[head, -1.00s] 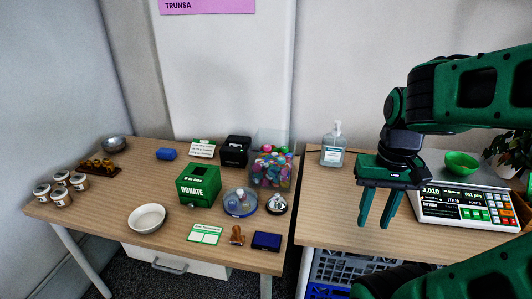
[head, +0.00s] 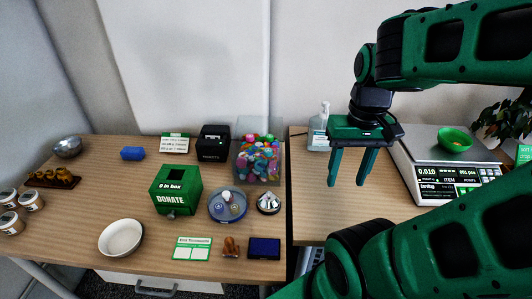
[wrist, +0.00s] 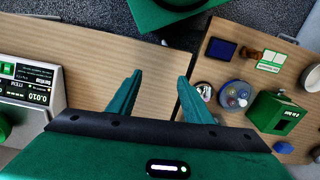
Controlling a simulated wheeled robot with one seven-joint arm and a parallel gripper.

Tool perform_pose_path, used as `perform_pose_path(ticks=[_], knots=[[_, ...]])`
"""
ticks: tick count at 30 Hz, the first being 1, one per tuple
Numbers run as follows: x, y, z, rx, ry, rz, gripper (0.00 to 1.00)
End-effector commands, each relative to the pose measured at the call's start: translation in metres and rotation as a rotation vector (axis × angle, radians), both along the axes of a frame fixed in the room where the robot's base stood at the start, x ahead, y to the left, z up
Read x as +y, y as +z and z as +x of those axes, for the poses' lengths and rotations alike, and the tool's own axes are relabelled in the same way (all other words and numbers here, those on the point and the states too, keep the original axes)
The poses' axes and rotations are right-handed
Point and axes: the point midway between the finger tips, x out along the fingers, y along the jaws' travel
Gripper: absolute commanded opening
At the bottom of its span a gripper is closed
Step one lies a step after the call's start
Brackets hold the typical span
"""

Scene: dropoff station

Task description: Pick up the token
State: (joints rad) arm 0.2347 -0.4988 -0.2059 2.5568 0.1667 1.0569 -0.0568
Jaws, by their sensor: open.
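A green bowl (head: 456,139) on the scale has something small and yellowish inside. I cannot tell for sure which small piece is the token.
The left table holds a green donation box (head: 177,190), a silver bell (head: 268,202), a clear bin of colourful pieces (head: 258,163), a stamp (head: 231,247), a blue ink pad (head: 264,248) and a white bowl (head: 121,238). A scale (head: 450,172) and sanitizer bottle (head: 318,128) stand right.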

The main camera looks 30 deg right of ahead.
Motion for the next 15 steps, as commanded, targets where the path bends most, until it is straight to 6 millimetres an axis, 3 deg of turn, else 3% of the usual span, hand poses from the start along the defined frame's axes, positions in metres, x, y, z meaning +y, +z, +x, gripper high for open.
perform_pose_path(ticks=[5,15], knots=[[-0.007,0.007,0.055,-0.029,0.269,0.007,0.46],[-0.014,0.001,0.201,-0.220,1.051,0.076,0.46]])
